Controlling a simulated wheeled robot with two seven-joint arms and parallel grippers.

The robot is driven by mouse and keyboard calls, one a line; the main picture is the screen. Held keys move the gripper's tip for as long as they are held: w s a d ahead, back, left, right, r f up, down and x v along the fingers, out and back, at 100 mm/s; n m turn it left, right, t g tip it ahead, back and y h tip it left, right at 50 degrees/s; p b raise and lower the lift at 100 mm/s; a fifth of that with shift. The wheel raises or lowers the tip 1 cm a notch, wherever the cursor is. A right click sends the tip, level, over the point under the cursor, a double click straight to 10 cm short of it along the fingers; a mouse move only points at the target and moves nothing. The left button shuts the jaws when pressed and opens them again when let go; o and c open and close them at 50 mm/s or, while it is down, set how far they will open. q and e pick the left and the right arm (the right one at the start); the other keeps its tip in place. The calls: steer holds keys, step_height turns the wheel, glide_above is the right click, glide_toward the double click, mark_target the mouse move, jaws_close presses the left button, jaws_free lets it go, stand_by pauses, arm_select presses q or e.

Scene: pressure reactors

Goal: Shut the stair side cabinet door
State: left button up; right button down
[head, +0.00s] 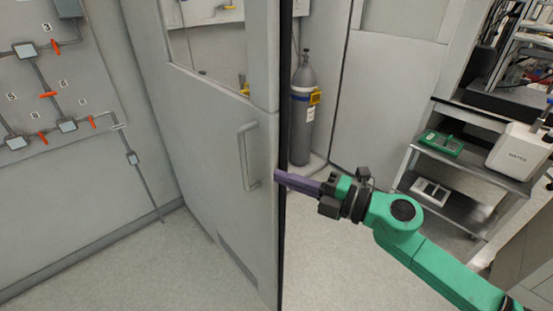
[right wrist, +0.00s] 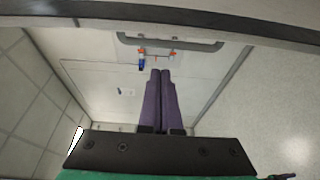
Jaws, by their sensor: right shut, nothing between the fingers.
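The grey cabinet door (head: 215,130) stands open in the head view, with a window in its upper part and a vent low down. Its bar handle (head: 249,155) is near its free edge. My right gripper (head: 278,177) is shut and empty, its purple fingers pointing left at the door's edge. I cannot tell whether the tips touch it. In the right wrist view the shut fingers (right wrist: 160,75) point toward the handle (right wrist: 170,43), apart from it in the picture. My left gripper is not in view.
A grey gas cylinder (head: 302,110) stands behind the door's edge. A wall panel with orange valves (head: 48,94) is at left. A steel cart (head: 470,155) with a green device (head: 441,143) and a white box (head: 517,150) is at right. The floor before the door is clear.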

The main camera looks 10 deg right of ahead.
mark_target(273, 162)
steer(key=w+a+p, duration=0.1)
steer(key=w+a, duration=0.1)
steer(key=w, duration=0.1)
steer(key=w+a+p, duration=0.1)
steer(key=w, duration=0.1)
steer(key=shift+w+r+p, duration=0.15)
steer(key=shift+r+p, duration=0.05)
steer(key=shift+p, duration=0.15)
steer(key=shift+w+d, duration=0.15)
steer(key=shift+d, duration=0.25)
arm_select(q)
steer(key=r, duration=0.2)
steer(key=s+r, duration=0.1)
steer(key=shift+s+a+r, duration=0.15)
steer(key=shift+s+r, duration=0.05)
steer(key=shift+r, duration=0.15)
arm_select(e)
steer(key=shift+a, duration=0.15)
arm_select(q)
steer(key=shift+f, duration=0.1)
